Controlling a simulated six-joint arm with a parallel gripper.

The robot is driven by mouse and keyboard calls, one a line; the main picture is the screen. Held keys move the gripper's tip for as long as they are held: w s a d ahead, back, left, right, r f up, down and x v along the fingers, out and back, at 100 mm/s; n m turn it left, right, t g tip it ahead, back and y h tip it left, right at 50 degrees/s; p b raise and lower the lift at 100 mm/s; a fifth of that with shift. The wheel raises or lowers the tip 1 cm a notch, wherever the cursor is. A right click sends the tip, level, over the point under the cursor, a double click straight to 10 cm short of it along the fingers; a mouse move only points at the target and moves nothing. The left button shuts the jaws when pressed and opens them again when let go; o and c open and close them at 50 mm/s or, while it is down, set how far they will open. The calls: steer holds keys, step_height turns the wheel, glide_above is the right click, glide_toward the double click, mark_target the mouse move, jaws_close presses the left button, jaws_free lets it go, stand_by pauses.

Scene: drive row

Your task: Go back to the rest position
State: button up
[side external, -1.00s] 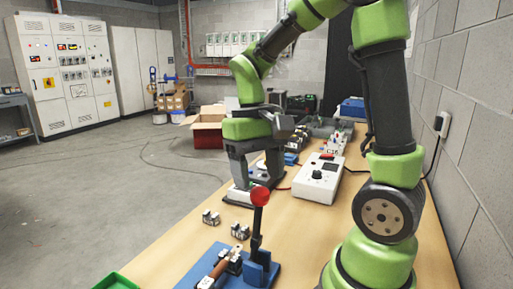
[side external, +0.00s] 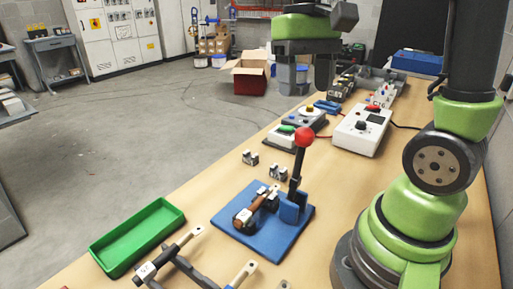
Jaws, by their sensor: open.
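My gripper (side external: 304,82) hangs in the air at the top of the side external view, fingers pointing down. The fingers are apart with nothing between them. It is above and behind the two-button box (side external: 296,130), whose green and yellow buttons show, and appears clear of it. My upper arm is partly cut off by the top edge of the picture.
A red-knobbed lever (side external: 304,138) stands on a blue fixture (side external: 250,242) holding a brown cylindrical part. A white meter box (side external: 360,132) stands right of the button box. An empty green tray (side external: 118,264) lies front left. An open carton (side external: 265,86) stands on the floor.

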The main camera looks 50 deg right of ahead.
steer(key=s+a+r+n+t, duration=0.2)
steer(key=s+a+t, duration=0.4)
steer(key=a+t, duration=0.1)
steer(key=shift+s+r+t+y, duration=0.2)
steer(key=shift+t+y, duration=0.2)
steer(key=shift+t, duration=0.4)
